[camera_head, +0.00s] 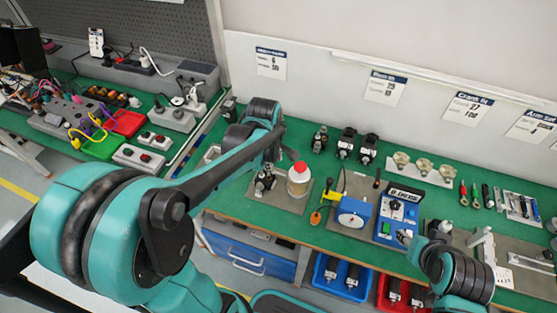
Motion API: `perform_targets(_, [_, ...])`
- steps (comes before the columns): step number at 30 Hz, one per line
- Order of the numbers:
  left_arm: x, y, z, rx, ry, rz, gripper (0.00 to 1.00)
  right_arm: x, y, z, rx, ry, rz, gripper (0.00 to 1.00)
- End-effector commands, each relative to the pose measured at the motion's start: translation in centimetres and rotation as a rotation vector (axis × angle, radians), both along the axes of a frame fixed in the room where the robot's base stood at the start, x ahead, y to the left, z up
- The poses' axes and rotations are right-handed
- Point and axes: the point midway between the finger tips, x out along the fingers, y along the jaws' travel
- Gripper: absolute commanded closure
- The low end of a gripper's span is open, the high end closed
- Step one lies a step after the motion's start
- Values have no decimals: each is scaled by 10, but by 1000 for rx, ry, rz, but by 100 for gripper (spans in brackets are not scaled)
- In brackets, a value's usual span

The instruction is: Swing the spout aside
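I cannot make out a spout for certain. A pale bottle or jar (298,185) with a red top stands on a grey mat (290,205) on the green bench. A small dark metal fitting (264,182) stands just left of it. My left arm reaches in from the left, and its wrist is bent down behind these things. My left gripper (277,148) shows only as a small dark shape above and left of the bottle, apart from it as far as I can see. Its fingers are too small and hidden to read.
Right of the bottle stand a blue round device (353,212) and a blue control box (397,212). Several dark fittings (346,143) and pale cups (424,166) line the back. Blue (338,277) and red (401,294) bins sit below the front edge.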

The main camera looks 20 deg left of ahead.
Motion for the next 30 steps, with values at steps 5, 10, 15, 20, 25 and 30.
perform_targets(5, [9,5,-14,-27,29,115,70,0,0,-1,0,0,0,60])
perform_targets(10, [13,6,-37,-29,30,122,70,0,0,-12,0,0,0,60])
perform_targets(15, [19,6,-66,-28,29,120,70,0,0,-24,0,0,0,60])
perform_targets(20, [22,6,-83,-28,29,119,70,0,0,-30,0,0,0,60])
perform_targets(25, [23,6,-89,-28,29,119,70,0,0,-32,0,0,0,60])
perform_targets(30, [23,6,-88,-28,29,118,70,0,0,-31,0,0,0,60])
